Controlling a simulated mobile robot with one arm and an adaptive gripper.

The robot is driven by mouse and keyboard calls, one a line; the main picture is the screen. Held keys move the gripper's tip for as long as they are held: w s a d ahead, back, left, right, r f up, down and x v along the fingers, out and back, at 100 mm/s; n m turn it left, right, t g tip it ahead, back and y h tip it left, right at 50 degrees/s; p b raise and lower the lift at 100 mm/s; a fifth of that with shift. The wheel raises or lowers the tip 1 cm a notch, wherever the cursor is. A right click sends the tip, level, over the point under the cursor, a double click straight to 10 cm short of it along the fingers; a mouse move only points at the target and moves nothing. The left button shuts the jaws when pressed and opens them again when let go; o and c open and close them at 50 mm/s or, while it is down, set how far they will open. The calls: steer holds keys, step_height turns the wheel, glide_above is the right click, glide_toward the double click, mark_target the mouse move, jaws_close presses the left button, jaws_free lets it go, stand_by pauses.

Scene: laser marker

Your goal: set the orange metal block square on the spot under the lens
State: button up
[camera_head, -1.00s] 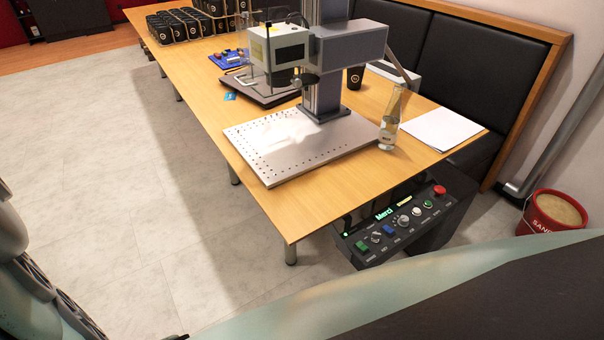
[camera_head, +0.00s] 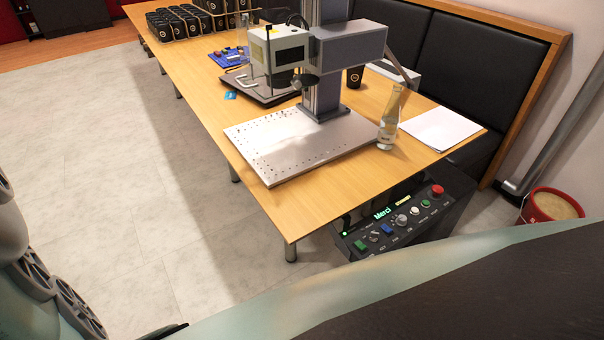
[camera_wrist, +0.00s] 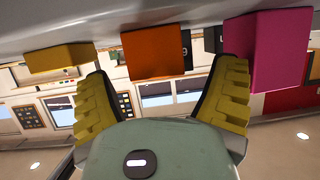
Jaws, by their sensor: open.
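In the wrist view an orange block (camera_wrist: 153,52) shows ahead, in the gap between the two yellow-padded fingers of my gripper (camera_wrist: 165,72). The fingers are spread wide and nothing is held. A yellow block (camera_wrist: 57,58) is to the left and a larger magenta block (camera_wrist: 268,46) to the right. My gripper is out of the head view, and I cannot pick out the orange block there.
A blue tray (camera_head: 229,60) with small items lies behind the marker, near a dark laptop-like slab (camera_head: 270,92). A glass bottle (camera_head: 389,120) stands at the plate's right edge, beside white paper (camera_head: 440,129). Black cups (camera_head: 180,22) fill the far end. A control panel (camera_head: 395,222) is in front.

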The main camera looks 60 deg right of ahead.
steer(key=shift+x, duration=0.8)
steer(key=shift+o, duration=0.2)
steer(key=shift+w, duration=0.15)
steer(key=c, duration=1.4)
steer(key=shift+c, duration=0.3)
steer(key=shift+r+p, duration=0.35)
steer(key=shift+r, duration=4.7)
steer(key=w+d+r+m+t+h+p, duration=0.25)
steer(key=w+d+m, duration=0.2)
steer(key=d, duration=0.35)
steer(key=w+d+r+m+t+h+p, duration=0.25)
steer(key=w+d+t, duration=0.2)
steer(key=d, duration=0.25)
steer(key=w+d+r+m+t+h+p, duration=0.15)
steer(key=d+r+m+h, duration=0.25)
steer(key=d, duration=0.5)
steer(key=w+d+r+m+t+h+p, duration=0.1)
steer(key=d+r+m+h+p, duration=0.3)
steer(key=d, duration=0.6)
step_height(320, 180, up, 38)
steer(key=p, duration=3.7)
steer(key=shift+w+a+n, duration=0.15)
steer(key=shift+a+n, duration=0.15)
steer(key=shift+n, duration=0.1)
